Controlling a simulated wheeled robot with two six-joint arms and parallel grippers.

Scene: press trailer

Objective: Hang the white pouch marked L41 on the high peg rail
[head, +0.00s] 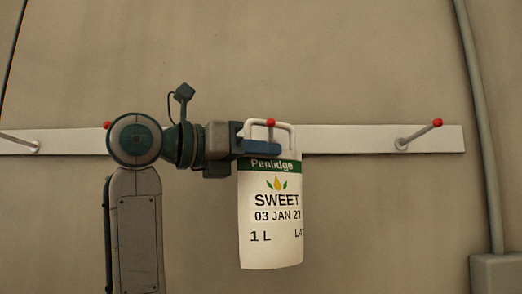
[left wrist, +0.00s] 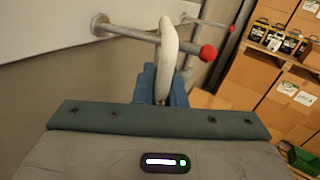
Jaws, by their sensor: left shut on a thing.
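The white pouch (head: 270,218) hangs upright from its white loop handle in the head view, with a green Penlidge band and the word SWEET; its lot mark is cut off at the right edge. My left gripper (head: 262,147) is shut on the lower part of the handle. A red-tipped peg (head: 271,122) shows in front of the handle's top bar. In the left wrist view, the handle (left wrist: 166,58) crosses this peg (left wrist: 207,52), whose red tip is on the outer side; the peg appears to pass through the loop. My right gripper is out of view.
The white peg rail (head: 350,140) runs across the wall. A bare peg (head: 418,134) is at right, another (head: 18,142) at left, and a red tip (head: 107,125) shows beside my arm. A pipe (head: 480,130) runs down the right. Shelves with cartons (left wrist: 285,95) show in the wrist view.

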